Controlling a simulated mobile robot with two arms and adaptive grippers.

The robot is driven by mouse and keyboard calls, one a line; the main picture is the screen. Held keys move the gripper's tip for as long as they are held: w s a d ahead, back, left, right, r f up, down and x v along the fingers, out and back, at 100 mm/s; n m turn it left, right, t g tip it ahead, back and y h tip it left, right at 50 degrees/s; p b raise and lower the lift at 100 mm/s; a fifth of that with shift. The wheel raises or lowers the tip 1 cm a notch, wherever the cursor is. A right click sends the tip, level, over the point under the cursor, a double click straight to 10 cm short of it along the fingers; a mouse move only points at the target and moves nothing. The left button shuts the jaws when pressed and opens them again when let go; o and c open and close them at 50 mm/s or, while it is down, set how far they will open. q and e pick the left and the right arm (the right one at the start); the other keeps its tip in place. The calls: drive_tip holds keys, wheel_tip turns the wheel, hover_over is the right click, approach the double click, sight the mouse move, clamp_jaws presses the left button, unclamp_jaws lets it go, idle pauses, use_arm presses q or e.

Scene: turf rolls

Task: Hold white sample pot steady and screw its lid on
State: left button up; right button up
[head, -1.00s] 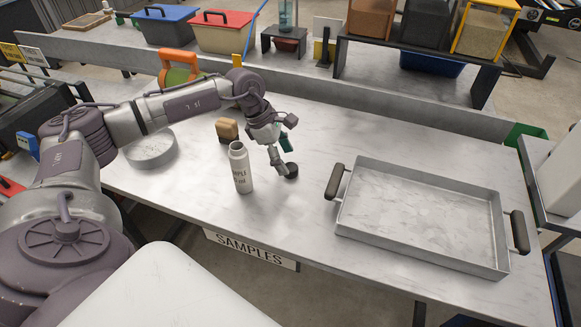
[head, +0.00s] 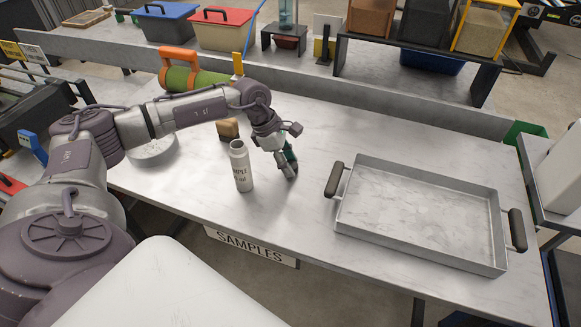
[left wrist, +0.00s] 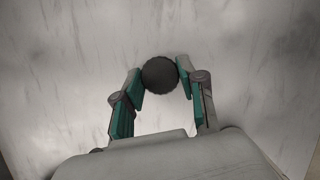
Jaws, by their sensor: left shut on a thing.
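The white sample pot (head: 241,168) stands upright on the bench in the head view, its neck bare, with lettering on its side. My left gripper (head: 289,170) is low over the bench, just right of the pot and apart from it. In the left wrist view, the two fingertips of the left gripper (left wrist: 160,80) are shut on the dark round lid (left wrist: 160,74), one on each side. The lid is hidden behind the fingers in the head view. My right gripper is in neither view.
A metal tray (head: 342,222) with dark handles takes up the right of the bench. A round grey dish (head: 155,152) and a small brown block (head: 228,129) lie behind the pot. The bench between gripper and tray is clear. A SAMPLES sign (head: 250,247) hangs at the front edge.

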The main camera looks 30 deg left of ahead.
use_arm(q)
drive_tip(key=shift+r, duration=0.4)
drive_tip(key=r, duration=0.1)
drive_tip(key=r+b, duration=0.1)
drive_tip(key=r, duration=0.1)
drive_tip(key=shift+d+r, duration=0.3)
drive_tip(key=shift+d, duration=0.1)
drive_tip(key=s+d+r+b, duration=0.2)
drive_tip(key=d+r, duration=0.4)
drive_tip(key=d, duration=0.4)
drive_tip(key=shift+s+d+r, duration=0.15)
drive_tip(key=shift+d+r, duration=0.2)
